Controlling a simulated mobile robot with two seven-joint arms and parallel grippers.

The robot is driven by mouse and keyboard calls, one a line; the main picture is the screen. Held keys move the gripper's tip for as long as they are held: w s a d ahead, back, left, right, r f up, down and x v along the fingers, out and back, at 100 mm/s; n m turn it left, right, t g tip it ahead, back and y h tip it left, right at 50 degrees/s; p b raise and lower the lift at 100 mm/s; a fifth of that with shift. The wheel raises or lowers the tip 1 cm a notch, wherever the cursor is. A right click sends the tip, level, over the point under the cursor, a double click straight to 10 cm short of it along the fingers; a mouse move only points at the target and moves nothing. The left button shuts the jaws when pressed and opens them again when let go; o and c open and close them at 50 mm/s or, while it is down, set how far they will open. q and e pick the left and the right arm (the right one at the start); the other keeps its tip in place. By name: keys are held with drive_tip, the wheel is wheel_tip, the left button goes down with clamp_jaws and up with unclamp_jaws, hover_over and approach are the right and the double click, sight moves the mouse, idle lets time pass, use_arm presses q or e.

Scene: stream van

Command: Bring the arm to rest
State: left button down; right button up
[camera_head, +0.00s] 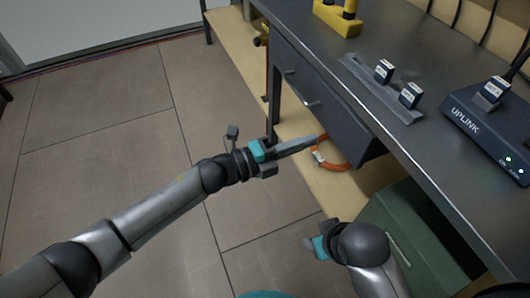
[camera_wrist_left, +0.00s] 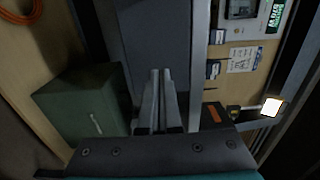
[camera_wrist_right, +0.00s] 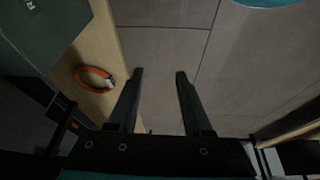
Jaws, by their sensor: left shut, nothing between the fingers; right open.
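My left arm reaches in from the left in the head view. Its gripper (camera_head: 312,138) is in front of the bench's drawer front, with its fingers together and nothing between them. The closed fingers also show in the left wrist view (camera_wrist_left: 160,95). My right gripper (camera_head: 308,243) is low at the bottom middle of the head view, beside the green box, with its fingers mostly hidden. In the right wrist view my right gripper (camera_wrist_right: 160,95) is open and empty, with its fingers apart above the floor.
The dark bench top (camera_head: 420,135) carries an uplink box (camera_head: 490,125), a grey rail (camera_head: 380,88) with two small modules, and a yellow block (camera_head: 337,20). An orange cable loop (camera_head: 330,153) lies on the wooden shelf below. A green box (camera_head: 400,225) stands beneath. Open floor (camera_head: 100,130) is at left.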

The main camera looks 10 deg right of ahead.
use_arm(q)
drive_tip(key=p+v, duration=0.1)
drive_tip(key=v, duration=0.6)
drive_tip(key=shift+p, duration=0.35)
use_arm(e)
drive_tip(key=shift+g, duration=0.3)
drive_tip(key=f, duration=0.4)
drive_tip(key=shift+s+d+f, duration=0.1)
drive_tip(key=shift+s+d, duration=0.1)
use_arm(q)
drive_tip(key=shift+a, duration=0.1)
